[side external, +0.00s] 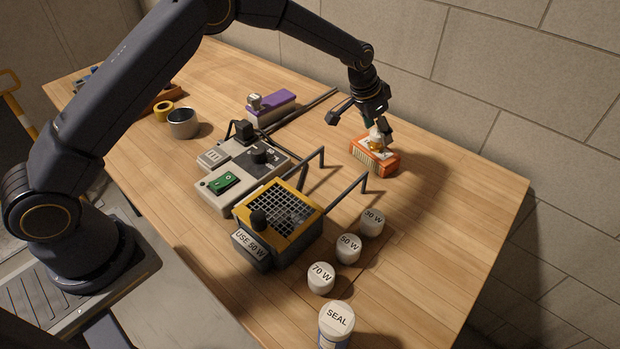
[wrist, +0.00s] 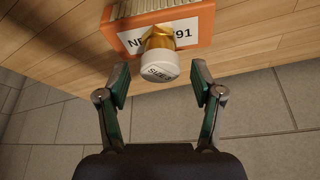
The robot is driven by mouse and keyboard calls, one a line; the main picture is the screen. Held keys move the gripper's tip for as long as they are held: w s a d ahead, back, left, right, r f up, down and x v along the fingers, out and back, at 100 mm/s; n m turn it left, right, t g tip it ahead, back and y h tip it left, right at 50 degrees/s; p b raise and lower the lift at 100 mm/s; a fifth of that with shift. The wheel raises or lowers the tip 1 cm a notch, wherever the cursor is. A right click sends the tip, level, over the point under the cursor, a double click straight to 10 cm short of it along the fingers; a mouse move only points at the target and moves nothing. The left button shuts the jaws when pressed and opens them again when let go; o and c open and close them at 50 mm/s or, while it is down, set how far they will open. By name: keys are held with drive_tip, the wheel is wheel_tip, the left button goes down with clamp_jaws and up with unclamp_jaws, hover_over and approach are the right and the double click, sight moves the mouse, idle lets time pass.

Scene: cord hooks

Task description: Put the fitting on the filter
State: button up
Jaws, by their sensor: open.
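An orange box with a pale ribbed part and a white label, perhaps the filter (side external: 366,163), lies on the table at the right; it also fills the top of the wrist view (wrist: 205,22). A brass piece with a white lettered cap, which looks like the fitting (wrist: 159,68), stands at the label and partly covers its text. I cannot tell whether it is attached or only resting there. My gripper (side external: 378,134) is just above the box. In the wrist view its open fingers (wrist: 159,78) are on either side of the white cap, with visible gaps.
A yellow-framed grille unit (side external: 278,213) marked "USE 50 W" and grey bent hooks stand left of the box. White-topped jars, including 30 W (side external: 373,222) and SEAL (side external: 336,322), stand in front. A purple block (side external: 272,108) lies behind. The table's right side is clear.

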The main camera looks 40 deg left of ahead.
drive_tip(key=s+a+r+n+t, duration=0.1)
drive_tip(key=s+a+r, duration=0.3)
drive_tip(key=s+r, duration=0.5)
drive_tip(key=s+a+r, duration=0.3)
drive_tip(key=s+r, duration=0.4)
drive_tip(key=r, duration=0.5)
drive_tip(key=s+a+n, duration=0.1)
drive_tip(key=s+a, duration=0.2)
drive_tip(key=s, duration=0.9)
drive_tip(key=s+a+n+y, duration=0.1)
drive_tip(key=s+a+n, duration=0.1)
drive_tip(key=s, duration=1)
drive_tip(key=shift+s+a+f+n+t+y, duration=0.25)
drive_tip(key=shift+a+f+n+t+y, duration=0.1)
drive_tip(key=shift+a, duration=0.55)
